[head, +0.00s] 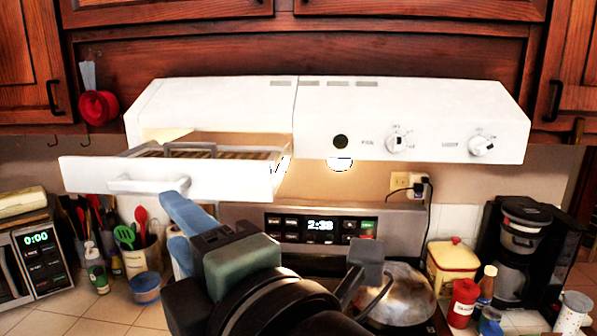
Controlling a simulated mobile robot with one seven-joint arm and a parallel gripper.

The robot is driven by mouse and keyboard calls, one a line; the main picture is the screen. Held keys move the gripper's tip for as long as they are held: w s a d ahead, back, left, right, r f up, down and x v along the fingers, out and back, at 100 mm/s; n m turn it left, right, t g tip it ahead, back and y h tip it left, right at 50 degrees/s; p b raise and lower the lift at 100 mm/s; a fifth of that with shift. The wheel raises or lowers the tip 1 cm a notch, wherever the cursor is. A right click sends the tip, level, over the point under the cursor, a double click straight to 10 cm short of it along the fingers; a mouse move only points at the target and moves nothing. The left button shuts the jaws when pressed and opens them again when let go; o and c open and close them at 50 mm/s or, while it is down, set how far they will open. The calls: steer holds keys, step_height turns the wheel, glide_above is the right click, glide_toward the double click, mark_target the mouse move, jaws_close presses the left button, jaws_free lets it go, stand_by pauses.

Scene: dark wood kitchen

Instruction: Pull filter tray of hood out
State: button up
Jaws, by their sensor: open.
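The white range hood (420,98) hangs under the dark wood cabinets. Its filter tray (225,181) on the left stands pulled out toward me like a drawer, with the slatted filter (200,153) visible inside. The white handle (148,185) is on the tray's front. My gripper (176,215) is open, with blue fingers just below and right of the handle, near the tray's front. I cannot tell whether a finger touches the handle or the tray.
A stove with a clock panel (320,226) is below, with a metal kettle (400,292) on it. A microwave (32,262) and utensils (140,240) stand left. A coffee maker (522,250), a yellow canister (452,265) and a red jar (463,302) stand right.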

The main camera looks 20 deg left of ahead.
mark_target(146, 190)
steer(key=p+x, duration=0.5)
steer(key=x, duration=0.6)
steer(key=shift+r, duration=0.15)
steer(key=shift+w+a, duration=0.35)
steer(key=shift+a, duration=0.05)
jaws_close()
steer(key=shift+f, duration=0.2)
stand_by(0.4)
